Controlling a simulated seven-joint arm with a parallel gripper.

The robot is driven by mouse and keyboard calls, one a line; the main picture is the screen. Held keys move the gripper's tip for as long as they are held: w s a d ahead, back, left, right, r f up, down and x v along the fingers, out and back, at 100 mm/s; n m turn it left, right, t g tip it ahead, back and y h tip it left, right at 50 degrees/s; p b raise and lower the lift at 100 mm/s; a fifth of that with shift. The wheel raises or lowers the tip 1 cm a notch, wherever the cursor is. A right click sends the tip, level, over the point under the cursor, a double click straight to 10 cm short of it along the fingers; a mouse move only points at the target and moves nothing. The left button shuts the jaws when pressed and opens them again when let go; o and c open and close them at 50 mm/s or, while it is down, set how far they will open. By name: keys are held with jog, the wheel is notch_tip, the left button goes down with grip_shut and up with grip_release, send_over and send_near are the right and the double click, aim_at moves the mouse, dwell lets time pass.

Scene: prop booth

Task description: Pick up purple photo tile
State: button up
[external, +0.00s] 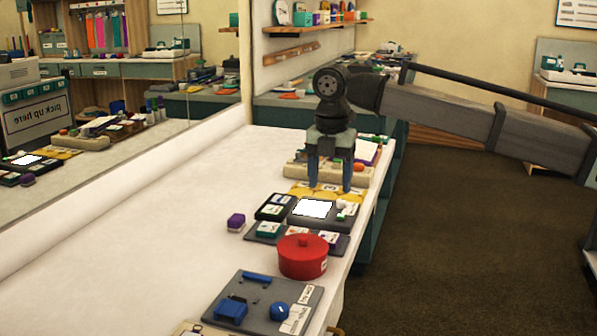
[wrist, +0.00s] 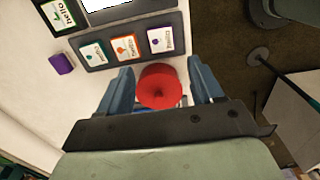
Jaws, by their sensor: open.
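My gripper (external: 330,186) is open and empty, pointing down above the far side of the cluster of items on the white table. In the wrist view its two fingers (wrist: 159,75) stand apart on either side of a red lidded pot (wrist: 160,86). A white tile with a purple picture (wrist: 160,40) lies at the right end of a row of three in a dark tray (wrist: 128,62). It also shows in the external view (external: 329,238), partly behind the pot. Beside it are an orange-picture tile (wrist: 126,47) and a teal-picture tile (wrist: 94,54).
A plain purple block (external: 236,222) sits apart, left of the tray. The red pot (external: 302,268) stands right in front of the tray. A bright white pad (external: 312,208) lies behind the tray. A grey board with blue parts (external: 263,300) is nearer. The table's left side is clear.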

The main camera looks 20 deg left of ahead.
aim_at(329, 235)
notch_tip(329, 235, down, 13)
jog(key=shift+d+r, duration=0.1)
jog(key=shift+r, duration=0.05)
dwell(0.6)
jog(key=shift+c, duration=0.4)
jog(key=c, duration=0.7)
